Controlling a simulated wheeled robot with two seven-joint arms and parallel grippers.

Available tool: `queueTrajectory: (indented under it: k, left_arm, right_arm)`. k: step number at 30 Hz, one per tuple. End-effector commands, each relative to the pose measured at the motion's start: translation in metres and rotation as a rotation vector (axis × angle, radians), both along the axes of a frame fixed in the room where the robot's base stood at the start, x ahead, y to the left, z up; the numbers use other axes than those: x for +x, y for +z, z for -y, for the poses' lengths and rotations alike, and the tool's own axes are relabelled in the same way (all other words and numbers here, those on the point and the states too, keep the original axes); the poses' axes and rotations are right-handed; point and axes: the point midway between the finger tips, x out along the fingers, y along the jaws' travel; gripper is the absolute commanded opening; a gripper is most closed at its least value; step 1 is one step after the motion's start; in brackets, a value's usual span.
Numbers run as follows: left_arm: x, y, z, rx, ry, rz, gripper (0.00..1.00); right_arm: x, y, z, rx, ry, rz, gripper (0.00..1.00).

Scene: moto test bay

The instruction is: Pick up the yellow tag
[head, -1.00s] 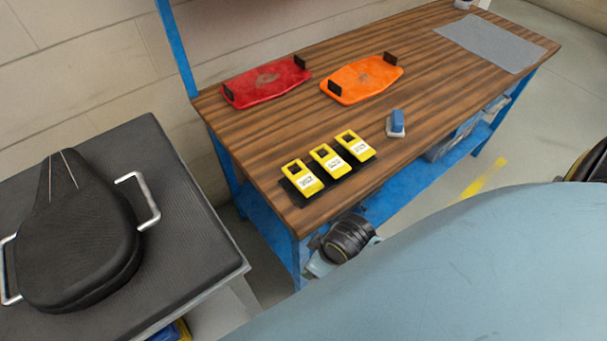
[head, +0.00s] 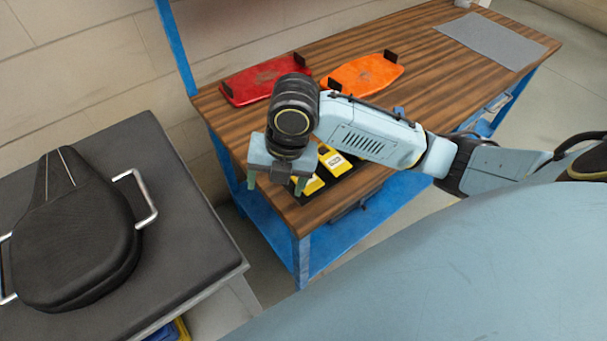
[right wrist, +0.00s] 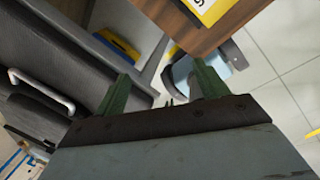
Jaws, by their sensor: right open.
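Yellow tags lie in a row on a black holder (head: 349,179) near the front left corner of the wooden bench. Two show in the head view, a nearer one (head: 313,185) and one further right (head: 336,160); my right arm hides the rest. My right gripper (head: 276,184) is open and empty, above the bench's left end, just left of the nearer tag in the picture. In the right wrist view its green fingers (right wrist: 160,88) are apart with nothing between them, and part of a yellow tag (right wrist: 208,8) shows at the top. My left gripper is not in view.
A red tray (head: 250,86) and an orange tray (head: 365,75) lie toward the bench's back. A grey mat (head: 490,42) lies at the far end. A black padded table (head: 190,225) with a black seat-like pad (head: 85,245) stands left, across a gap.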

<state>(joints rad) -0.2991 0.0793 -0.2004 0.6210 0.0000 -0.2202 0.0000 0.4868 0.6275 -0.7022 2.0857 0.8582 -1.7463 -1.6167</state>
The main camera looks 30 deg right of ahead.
Motion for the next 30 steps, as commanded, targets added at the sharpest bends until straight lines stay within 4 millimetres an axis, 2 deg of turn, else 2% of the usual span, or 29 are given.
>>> queueTrajectory:
  k: [1, 6, 9, 13, 17, 24, 30]
  left_arm:
    - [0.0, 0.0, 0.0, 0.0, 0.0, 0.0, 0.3]
    - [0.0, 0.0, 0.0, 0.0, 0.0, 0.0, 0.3]
    - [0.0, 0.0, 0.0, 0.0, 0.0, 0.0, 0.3]
    - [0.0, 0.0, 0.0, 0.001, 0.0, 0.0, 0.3]
    - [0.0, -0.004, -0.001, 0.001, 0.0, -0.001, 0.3]
    - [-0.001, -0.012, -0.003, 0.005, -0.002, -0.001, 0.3]
    - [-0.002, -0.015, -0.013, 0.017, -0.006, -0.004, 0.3]
  right_arm:
    - [0.013, 0.013, 0.016, -0.055, 0.117, 0.009, 0.73]
    - [0.034, 0.045, 0.055, -0.161, 0.446, -0.022, 0.73]
    - [0.04, 0.06, 0.072, -0.188, 0.566, -0.04, 0.73]
    - [0.043, 0.069, 0.083, -0.2, 0.648, -0.055, 0.73]
    - [0.043, 0.056, 0.086, -0.201, 0.671, -0.063, 0.73]
    - [0.043, 0.01, 0.085, -0.199, 0.67, -0.061, 0.73]
    - [0.044, -0.009, 0.085, -0.2, 0.671, -0.058, 0.73]
